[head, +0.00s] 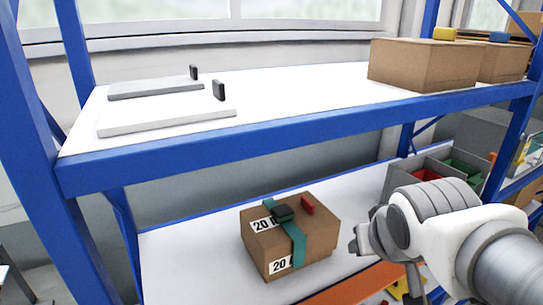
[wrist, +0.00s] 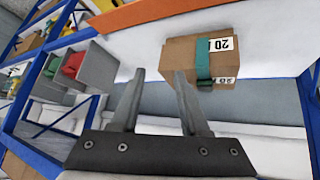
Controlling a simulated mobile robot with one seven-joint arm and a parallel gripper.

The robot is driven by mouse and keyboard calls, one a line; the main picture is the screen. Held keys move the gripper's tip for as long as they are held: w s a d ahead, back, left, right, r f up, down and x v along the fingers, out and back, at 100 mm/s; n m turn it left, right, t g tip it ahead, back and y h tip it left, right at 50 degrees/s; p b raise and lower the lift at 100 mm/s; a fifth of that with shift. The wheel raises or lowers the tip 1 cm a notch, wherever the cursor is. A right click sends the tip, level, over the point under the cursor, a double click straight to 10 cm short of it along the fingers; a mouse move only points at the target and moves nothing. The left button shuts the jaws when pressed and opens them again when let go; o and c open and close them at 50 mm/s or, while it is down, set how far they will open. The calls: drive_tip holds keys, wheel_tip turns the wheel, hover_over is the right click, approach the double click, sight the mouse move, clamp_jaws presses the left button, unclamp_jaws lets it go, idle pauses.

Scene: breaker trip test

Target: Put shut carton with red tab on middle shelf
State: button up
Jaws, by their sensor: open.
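A brown shut carton (head: 262,243) with a red tab (head: 308,204), a teal strap, a dark buckle and white "20" labels sits on the white shelf (head: 185,255) below the upper one. Whether this is the middle shelf I cannot tell. My gripper (wrist: 158,76) is open and empty. In the head view it is to the right of the carton, apart from it. In the wrist view the carton (wrist: 180,55) appears turned over, beyond the fingertips and slightly to the right. Its red tab is not visible there.
The upper shelf (head: 290,95) holds two lidlike boards (head: 165,117) at left and brown cartons with a yellow tab (head: 445,33) and a blue tab (head: 498,37) at right. Grey bins (head: 400,180) stand right of the carton. Blue posts and beams frame the rack.

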drive_tip(key=s+a+g+y, duration=0.1)
drive_tip(key=s+a+g, duration=0.1)
drive_tip(key=s+a, duration=0.2)
drive_tip(key=shift+s+a+f+n+y, duration=0.3)
drive_tip(key=shift+s+a+f, duration=0.1)
drive_tip(key=shift+s, duration=0.75)
drive_tip(key=shift+f, duration=0.2)
